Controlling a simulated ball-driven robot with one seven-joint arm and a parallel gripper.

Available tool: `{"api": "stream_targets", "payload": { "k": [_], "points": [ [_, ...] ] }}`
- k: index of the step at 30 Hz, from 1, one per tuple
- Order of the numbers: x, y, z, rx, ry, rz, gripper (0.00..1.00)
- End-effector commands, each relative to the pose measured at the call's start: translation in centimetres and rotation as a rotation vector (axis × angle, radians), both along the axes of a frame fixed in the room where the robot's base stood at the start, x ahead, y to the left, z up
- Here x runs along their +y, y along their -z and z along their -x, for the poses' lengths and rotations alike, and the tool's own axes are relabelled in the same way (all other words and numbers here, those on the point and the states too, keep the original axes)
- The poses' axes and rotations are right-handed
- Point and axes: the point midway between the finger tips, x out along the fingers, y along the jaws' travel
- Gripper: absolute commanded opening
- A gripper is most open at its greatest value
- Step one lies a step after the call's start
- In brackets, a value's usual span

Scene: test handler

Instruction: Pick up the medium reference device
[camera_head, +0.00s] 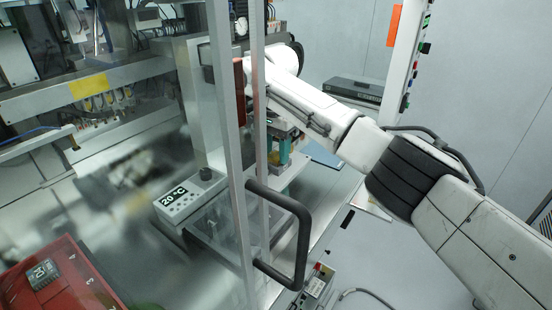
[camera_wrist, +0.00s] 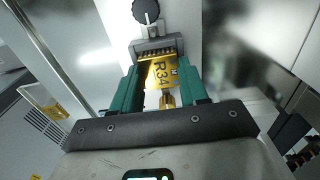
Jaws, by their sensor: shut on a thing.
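In the wrist view, my gripper (camera_wrist: 161,70) has two teal fingers, one on each side of a yellow device (camera_wrist: 162,76) marked "R34". The fingers are shut on this device. Its far end meets a grey metal piece with a row of dark slots (camera_wrist: 156,47), below a black knob (camera_wrist: 147,11); I cannot tell whether they touch. In the head view, my gripper (camera_head: 281,150) is behind the frame of the clear door, with teal fingers partly showing. The device is hidden there. I cannot tell from its look whether it is the medium one.
A clear door with metal posts (camera_head: 229,120) and a black handle (camera_head: 303,245) stands in front of my gripper. A control box showing "20 °C" (camera_head: 185,200) is left of it. A red case (camera_head: 65,275) lies at the lower left. A yellow-labelled bar (camera_head: 88,86) crosses the left.

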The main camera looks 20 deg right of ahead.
Motion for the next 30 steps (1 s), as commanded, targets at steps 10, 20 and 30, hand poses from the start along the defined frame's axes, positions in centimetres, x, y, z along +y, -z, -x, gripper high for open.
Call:
{"api": "stream_targets", "payload": {
  "k": [10, 20, 30],
  "points": [
    [0.0, -1.5, 0.0, -0.001, -0.001, 0.000, 0.12],
    [0.0, -3.0, 0.0, -0.001, 0.000, 0.000, 0.12],
    [0.0, -4.5, 0.0, -0.001, 0.000, 0.000, 0.12]
  ]
}}
